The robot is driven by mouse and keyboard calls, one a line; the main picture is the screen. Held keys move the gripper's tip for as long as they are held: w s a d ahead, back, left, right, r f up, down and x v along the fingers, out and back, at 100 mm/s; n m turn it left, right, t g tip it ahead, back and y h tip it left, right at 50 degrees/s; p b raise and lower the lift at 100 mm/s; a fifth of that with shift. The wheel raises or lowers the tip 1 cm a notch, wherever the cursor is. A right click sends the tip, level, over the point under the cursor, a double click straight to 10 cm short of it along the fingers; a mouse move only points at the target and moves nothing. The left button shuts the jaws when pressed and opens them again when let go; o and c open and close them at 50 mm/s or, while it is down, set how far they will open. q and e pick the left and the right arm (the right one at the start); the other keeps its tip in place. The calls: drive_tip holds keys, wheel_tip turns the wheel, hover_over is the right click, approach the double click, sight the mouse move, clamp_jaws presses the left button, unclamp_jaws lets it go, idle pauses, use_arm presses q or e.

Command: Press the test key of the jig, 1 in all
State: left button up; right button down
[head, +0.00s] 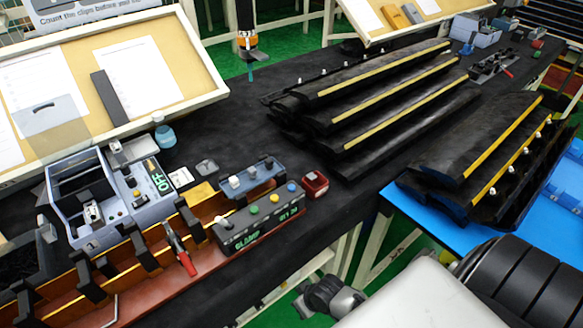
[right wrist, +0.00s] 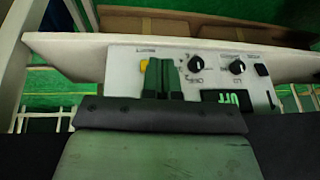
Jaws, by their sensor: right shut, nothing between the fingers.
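The jig (head: 150,297), a long red-brown base with black clamps and a red-handled toggle, lies along the table front at lower left in the head view. A dark control box (head: 258,224) with green lettering and coloured buttons stands at its right end. I cannot tell which button is the test key. In the right wrist view my right gripper (right wrist: 162,66) is shut and empty, its dark fingers in front of a white panel (right wrist: 118,55). A yellow button (right wrist: 143,65) shows just left of the fingers; whether they touch the panel is unclear. My left gripper is not in view.
The white panel also has two black knobs (right wrist: 196,63) and a green-lit display (right wrist: 228,97). In the head view, a grey box with a green OFF display (head: 152,182) stands behind the jig. Long black trims (head: 390,105) fill the table's middle, others the blue surface (head: 410,212).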

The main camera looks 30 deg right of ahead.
drive_tip(key=w+a+r+n+y+p, duration=0.1)
drive_tip(key=w+a+r+p, duration=0.15)
drive_tip(key=r, duration=0.75)
drive_tip(key=w+a+r+n+y+p, duration=0.1)
drive_tip(key=r+p, duration=0.2)
drive_tip(key=r, duration=0.7)
drive_tip(key=w+a+r+y+p, duration=0.1)
drive_tip(key=w+a+r+p, duration=0.15)
drive_tip(key=r, duration=0.75)
wheel_tip(320, 180, up, 10)
drive_tip(key=f+m+t+y+p, duration=0.1)
drive_tip(key=m+t, duration=0.2)
drive_tip(key=m, duration=0.1)
hover_over(293, 185)
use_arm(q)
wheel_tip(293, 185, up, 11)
use_arm(e)
drive_tip(key=shift+r, duration=0.25)
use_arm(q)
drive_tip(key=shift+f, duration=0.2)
use_arm(e)
drive_tip(key=shift+f, duration=0.2)
